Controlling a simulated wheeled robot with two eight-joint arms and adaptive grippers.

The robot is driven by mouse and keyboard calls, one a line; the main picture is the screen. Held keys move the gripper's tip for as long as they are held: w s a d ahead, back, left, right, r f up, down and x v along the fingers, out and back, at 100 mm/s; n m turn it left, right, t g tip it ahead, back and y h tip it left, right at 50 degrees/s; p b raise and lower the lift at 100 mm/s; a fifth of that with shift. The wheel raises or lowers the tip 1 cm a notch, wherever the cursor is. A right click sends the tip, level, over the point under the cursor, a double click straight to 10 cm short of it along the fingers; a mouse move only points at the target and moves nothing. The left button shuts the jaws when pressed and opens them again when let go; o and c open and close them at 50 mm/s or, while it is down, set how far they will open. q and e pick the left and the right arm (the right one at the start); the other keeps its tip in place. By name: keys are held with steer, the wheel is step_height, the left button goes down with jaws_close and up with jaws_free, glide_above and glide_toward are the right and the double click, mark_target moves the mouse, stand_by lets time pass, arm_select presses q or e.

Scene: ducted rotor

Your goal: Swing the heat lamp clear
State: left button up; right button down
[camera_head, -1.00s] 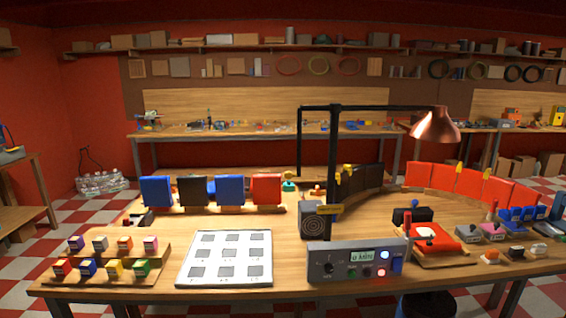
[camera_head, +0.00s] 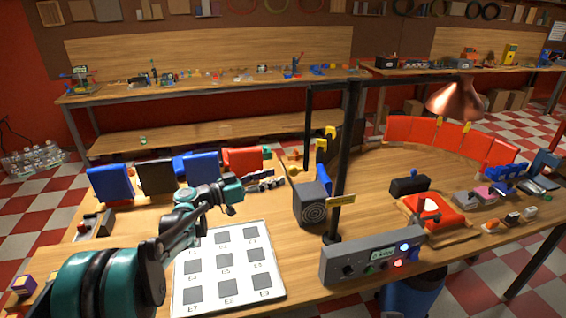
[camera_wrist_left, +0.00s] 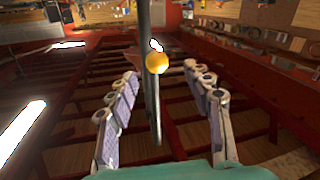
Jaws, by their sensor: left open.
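The heat lamp has a copper shade (camera_head: 456,98) at the right end of a black horizontal arm (camera_head: 400,78), on a black post (camera_head: 345,160). A thin black rod (camera_head: 308,125) hangs from the arm's left end. A yellow ball (camera_head: 294,169) shows near the rod's lower end; whether they join is unclear. My left gripper (camera_head: 270,180) is open, just left of the ball. In the left wrist view the yellow ball (camera_wrist_left: 157,62) lies between the fingers in the picture, near their tips, with no clear contact. My right gripper is not in view.
A dark speaker-like box (camera_head: 311,204) stands close to the post, and a grey control box (camera_head: 372,258) is in front. A white grid board (camera_head: 232,305) lies below my left arm. Upright blue, black and red panels (camera_head: 200,169) stand behind it. Red curved panels (camera_head: 440,134) stand at right.

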mark_target(293, 172)
arm_select(q)
steer(key=b+x, duration=0.1)
steer(key=x, duration=0.5)
steer(key=shift+d, duration=0.25)
steer(key=shift+w+d, duration=0.15)
steer(key=shift+d, duration=0.35)
jaws_close()
